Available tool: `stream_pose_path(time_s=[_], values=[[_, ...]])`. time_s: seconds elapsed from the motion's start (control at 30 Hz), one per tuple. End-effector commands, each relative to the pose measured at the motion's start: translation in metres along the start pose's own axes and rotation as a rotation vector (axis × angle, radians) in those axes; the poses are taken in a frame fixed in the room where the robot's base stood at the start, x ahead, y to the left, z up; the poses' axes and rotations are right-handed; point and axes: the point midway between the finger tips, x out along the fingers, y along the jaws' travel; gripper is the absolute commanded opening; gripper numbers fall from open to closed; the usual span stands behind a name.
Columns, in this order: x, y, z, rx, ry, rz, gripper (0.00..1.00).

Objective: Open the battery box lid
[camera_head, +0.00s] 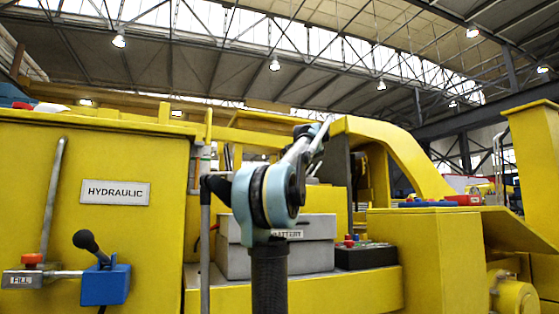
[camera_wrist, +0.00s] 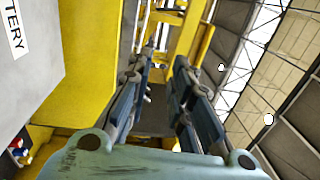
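The grey battery box (camera_head: 232,262) stands on a yellow ledge behind my arm, with its lid (camera_head: 318,226) down and a BATTERY label (camera_head: 290,234) on the front. My arm hides part of its front. In the wrist view, the box (camera_wrist: 40,90) fills the left side, its label (camera_wrist: 14,30) turned sideways. My gripper (camera_wrist: 164,58) has its two dark fingers apart with nothing between them. It is beside the box, not touching it in this view. In the head view my gripper (camera_head: 312,140) shows small above the box; its fingers are hard to tell there.
A black tray with red and blue caps (camera_head: 362,254) sits right of the box. A grey upright pipe (camera_head: 205,240) stands left of it. A yellow hydraulic cabinet (camera_head: 100,200) with a black-knobbed lever (camera_head: 88,243) is further left. A yellow curved boom (camera_head: 400,160) rises behind.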

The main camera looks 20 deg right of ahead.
Motion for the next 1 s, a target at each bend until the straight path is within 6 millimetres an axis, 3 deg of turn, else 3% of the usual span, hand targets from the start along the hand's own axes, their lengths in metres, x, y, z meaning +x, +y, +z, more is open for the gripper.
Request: stream_pose_path(time_s=[0.6,1.0], values=[[0.092,0.0,0.001,-0.001,-0.002,0.001,0.2],[0.113,0.0,0.001,-0.001,-0.001,0.001,0.2]])
